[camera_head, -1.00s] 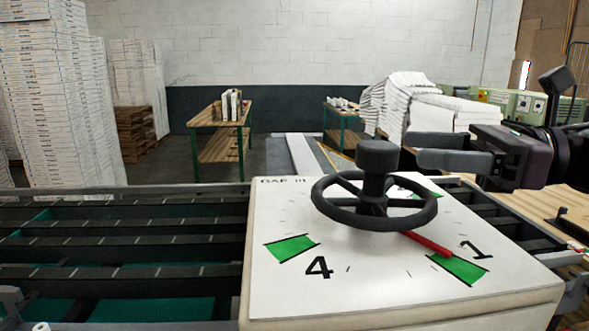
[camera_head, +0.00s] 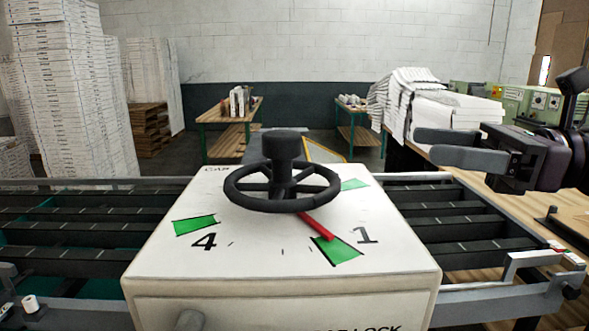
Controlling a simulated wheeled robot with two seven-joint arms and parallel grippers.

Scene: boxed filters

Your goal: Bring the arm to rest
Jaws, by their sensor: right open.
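My right gripper (camera_head: 462,147) is at the right of the head view, open and empty, its two dark fingers pointing left. It hangs in the air to the right of the black handwheel (camera_head: 283,187) and apart from it. The handwheel sits on a white dial box (camera_head: 270,257) with green marks and the numbers 4 and 1. A red pointer (camera_head: 318,226) under the wheel reaches the green mark (camera_head: 337,250) beside the 1. My left gripper is not in view.
Dark slatted conveyor beds (camera_head: 70,228) lie on both sides of the dial box. Behind the right gripper are white stacked sheets (camera_head: 450,110) and green machinery (camera_head: 520,100). Tall stacks of white boxes (camera_head: 70,100) stand at the left. Two small tables stand at the back.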

